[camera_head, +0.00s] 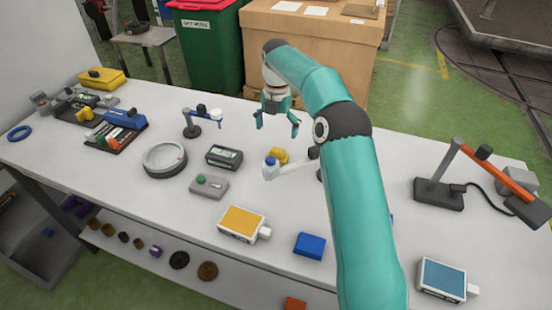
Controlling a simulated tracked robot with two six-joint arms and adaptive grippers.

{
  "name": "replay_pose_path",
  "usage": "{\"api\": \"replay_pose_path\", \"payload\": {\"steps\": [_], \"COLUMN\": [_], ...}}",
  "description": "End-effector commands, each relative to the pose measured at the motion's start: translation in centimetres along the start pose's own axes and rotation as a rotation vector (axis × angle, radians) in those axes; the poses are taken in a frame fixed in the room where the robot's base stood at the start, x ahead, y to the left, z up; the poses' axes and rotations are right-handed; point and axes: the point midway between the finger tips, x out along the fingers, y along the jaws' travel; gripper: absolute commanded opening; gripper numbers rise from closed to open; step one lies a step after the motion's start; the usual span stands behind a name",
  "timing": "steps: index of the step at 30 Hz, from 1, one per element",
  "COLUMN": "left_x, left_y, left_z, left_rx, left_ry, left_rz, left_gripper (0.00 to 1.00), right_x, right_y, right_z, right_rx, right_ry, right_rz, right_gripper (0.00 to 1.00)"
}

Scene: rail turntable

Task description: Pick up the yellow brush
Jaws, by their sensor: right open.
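My right gripper (277,128) reaches over the white bench (330,248) with its two teal fingers apart, pointing down. Nothing shows between them. A small yellow thing (280,155) lies just below it in the picture, apart from the fingers and partly hidden by a white piece with a blue cap (270,168). I cannot tell if it is the yellow brush. Other yellow things are a yellow-topped white block (243,222) in the front middle, a yellow case (100,79) at the back left and a small yellow piece (84,115). My left gripper is out of view.
A round grey dish (164,159), a dark meter (224,157) and a grey button box (209,187) stand left of the gripper. A blue block (309,246) lies in front. An orange-armed lamp (480,175) is at right. A cardboard box (330,45) stands behind the bench.

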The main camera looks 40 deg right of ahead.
Motion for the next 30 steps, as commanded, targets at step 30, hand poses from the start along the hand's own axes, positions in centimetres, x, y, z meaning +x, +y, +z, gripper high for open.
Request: {"api": "replay_pose_path", "payload": {"steps": [30], "left_x": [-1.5], "left_y": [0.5], "left_z": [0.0], "left_rx": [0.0], "left_ry": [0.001], "left_rz": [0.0], "left_gripper": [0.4], "right_x": [11.0], "right_y": [-0.2], "right_z": [0.6], "right_rx": [0.006], "right_ry": [0.0], "right_rz": [0.0], "right_gripper": [0.98]}}
